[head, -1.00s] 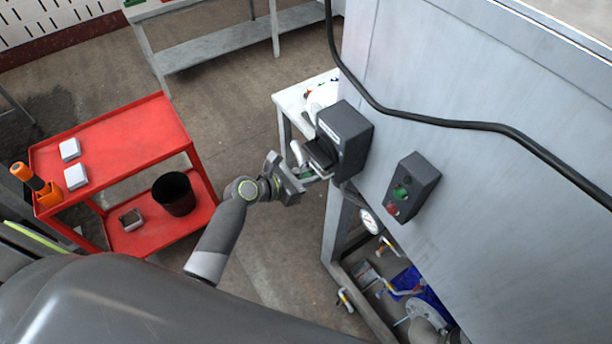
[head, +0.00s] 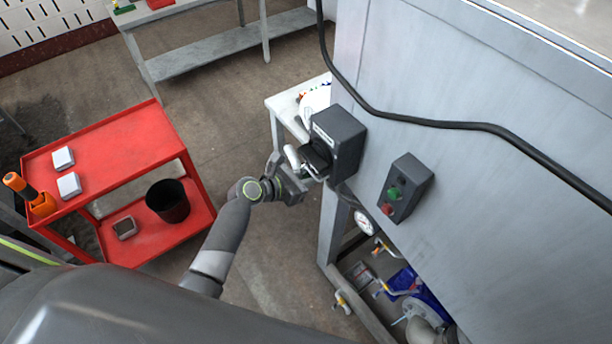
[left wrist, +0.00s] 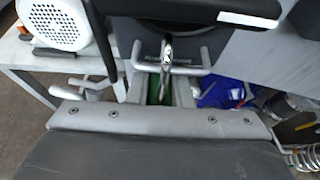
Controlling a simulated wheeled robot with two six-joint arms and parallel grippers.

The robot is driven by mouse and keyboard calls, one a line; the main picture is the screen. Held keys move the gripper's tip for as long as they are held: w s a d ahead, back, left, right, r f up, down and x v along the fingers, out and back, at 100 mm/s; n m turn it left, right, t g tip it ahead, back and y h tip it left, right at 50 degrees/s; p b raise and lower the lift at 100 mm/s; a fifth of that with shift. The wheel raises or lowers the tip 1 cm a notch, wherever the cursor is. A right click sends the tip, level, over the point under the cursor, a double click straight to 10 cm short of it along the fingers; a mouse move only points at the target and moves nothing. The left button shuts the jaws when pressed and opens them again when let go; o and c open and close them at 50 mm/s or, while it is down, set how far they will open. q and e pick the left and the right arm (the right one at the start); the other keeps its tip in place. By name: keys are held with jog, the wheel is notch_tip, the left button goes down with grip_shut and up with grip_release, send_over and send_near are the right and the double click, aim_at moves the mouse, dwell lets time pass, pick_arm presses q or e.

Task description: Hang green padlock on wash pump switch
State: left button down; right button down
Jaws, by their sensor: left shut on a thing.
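The wash pump switch (head: 342,138) is a dark grey box on the side of the grey cabinet, with a black handle part (head: 316,158) sticking out towards my arm. My left gripper (head: 303,178) is right by this handle, just left of and below the box. In the left wrist view the left gripper (left wrist: 160,92) is shut on the green padlock (left wrist: 155,90), whose metal shackle (left wrist: 167,50) points up at the dark switch parts. I cannot tell whether the shackle passes through anything. My right gripper is not in view.
A control box (head: 406,188) with a green and a red button is right of the switch. A black cable (head: 440,124) runs across the cabinet (head: 480,190). A small white table (head: 285,103) stands behind. A red cart (head: 110,150) is at left; floor between is clear.

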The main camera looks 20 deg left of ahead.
pick_arm(q)
jog(key=shift+w+d+r, duration=0.4)
jog(key=shift+w+r, duration=0.05)
jog(key=shift+r, duration=0.2)
dwell(0.8)
jog(key=shift+s+a+f, duration=0.3)
jog(key=shift+a+f, duration=0.05)
dwell(0.7)
jog(key=shift+s, duration=0.1)
jog(key=shift+s+a+f, duration=0.2)
jog(key=shift+s+a, duration=0.05)
jog(key=shift+s, duration=0.15)
jog(key=shift+s+a+f, duration=0.15)
jog(key=shift+s+a, duration=1.2)
jog(key=shift+s, duration=0.3)
